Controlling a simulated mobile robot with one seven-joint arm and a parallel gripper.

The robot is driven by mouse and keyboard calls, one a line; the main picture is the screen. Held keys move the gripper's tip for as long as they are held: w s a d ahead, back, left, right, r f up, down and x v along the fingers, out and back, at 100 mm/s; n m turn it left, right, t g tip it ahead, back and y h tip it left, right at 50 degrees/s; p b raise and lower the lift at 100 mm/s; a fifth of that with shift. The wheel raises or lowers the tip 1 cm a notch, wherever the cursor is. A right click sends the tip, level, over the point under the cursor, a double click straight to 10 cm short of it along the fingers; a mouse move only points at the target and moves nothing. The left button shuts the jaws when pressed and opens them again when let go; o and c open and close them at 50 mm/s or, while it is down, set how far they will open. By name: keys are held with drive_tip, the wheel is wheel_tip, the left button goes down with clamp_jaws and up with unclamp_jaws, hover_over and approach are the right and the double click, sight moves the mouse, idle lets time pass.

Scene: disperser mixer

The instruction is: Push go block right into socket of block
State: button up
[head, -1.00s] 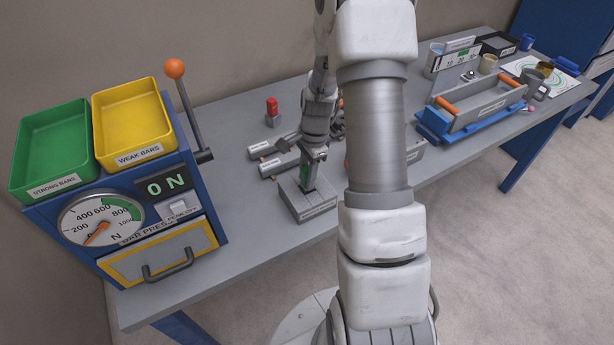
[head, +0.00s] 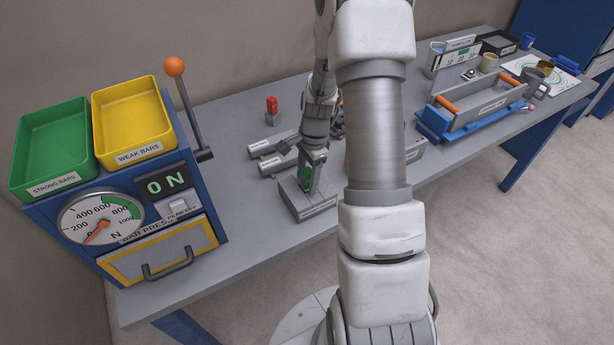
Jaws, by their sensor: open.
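A grey block (head: 306,208) with a label on its front face sits on the bench, left of my arm. The green-faced go block (head: 304,177) stands upright at the block's top. I cannot tell how deep it sits in the socket, which is hidden. My gripper (head: 313,160) is open, pointing down right at the go block's upper end. Its fingers partly cover the go block, and contact is too small to tell.
The bar press (head: 150,225) with its green tray (head: 50,150) and yellow tray (head: 133,120) stands left. A blue-based fixture (head: 475,110) stands right. Bench (head: 240,200) is clear between press and block.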

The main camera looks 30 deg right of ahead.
drive_tip(key=r, duration=0.3)
drive_tip(key=d+r, duration=0.1)
drive_tip(key=r, duration=0.7)
drive_tip(key=shift+d+r, duration=0.1)
drive_tip(key=shift+d, duration=0.05)
drive_tip(key=s+a+r+n+t+h, duration=0.1)
drive_tip(key=s+a+r+n, duration=0.25)
drive_tip(key=r, duration=0.35)
drive_tip(key=s+a+r+n+t, duration=0.1)
drive_tip(key=s+a+r+n, duration=0.25)
drive_tip(key=r, duration=0.35)
drive_tip(key=s+a+r+n+t, duration=0.3)
drive_tip(key=s+a+r+n, duration=0.2)
drive_tip(key=s+n, duration=0.5)
drive_tip(key=shift+s+a+n+t, duration=0.3)
drive_tip(key=shift+s+a, duration=0.55)
